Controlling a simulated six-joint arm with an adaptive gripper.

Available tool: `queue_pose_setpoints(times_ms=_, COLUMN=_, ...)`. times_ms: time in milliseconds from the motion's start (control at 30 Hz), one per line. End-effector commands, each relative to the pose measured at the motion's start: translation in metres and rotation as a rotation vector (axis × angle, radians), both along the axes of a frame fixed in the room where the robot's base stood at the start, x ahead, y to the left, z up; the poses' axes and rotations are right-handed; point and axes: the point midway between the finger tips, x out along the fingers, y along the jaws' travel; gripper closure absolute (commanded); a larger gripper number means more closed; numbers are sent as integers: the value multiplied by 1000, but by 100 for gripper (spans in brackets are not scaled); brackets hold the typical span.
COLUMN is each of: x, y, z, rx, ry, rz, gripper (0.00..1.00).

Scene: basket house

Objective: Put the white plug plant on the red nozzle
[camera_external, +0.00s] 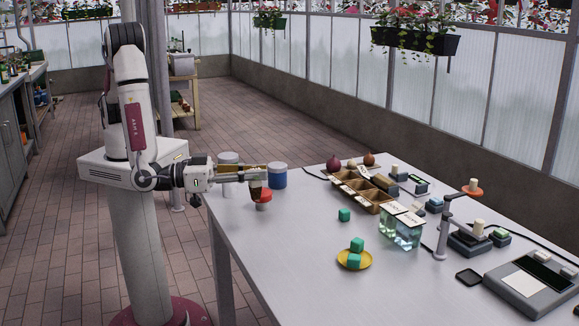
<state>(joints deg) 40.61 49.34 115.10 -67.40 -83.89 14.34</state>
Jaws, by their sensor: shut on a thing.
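My gripper (257,176) is low over the left end of the table, pointing right, and is shut on a small brown thing (256,194). This may be the plug plant, but no white on it can be made out. A red-topped piece with a pale lower part, apparently the red nozzle (264,196), stands on the table just below and right of the held thing. I cannot tell whether the two touch. An orange-red disc (472,190) on a grey stand at the right bears a cream cylinder.
A blue jar (279,178) and a white jar (228,158) stand behind my gripper. A brown compartment tray (372,200), clear containers (400,233), a yellow plate (368,261) with green cubes, and a scale (530,285) are farther right. The table's front left is clear.

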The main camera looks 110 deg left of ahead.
Motion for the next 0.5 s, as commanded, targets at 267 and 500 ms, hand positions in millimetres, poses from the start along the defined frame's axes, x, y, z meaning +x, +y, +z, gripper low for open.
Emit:
queue_pose_setpoints(times_ms=267, x=6, y=20, z=13, rx=-12, ry=-16, rz=34, gripper=96)
queue_pose_setpoints(times_ms=500, x=2, y=67, z=40, rx=-11, ry=-24, rz=73, gripper=96)
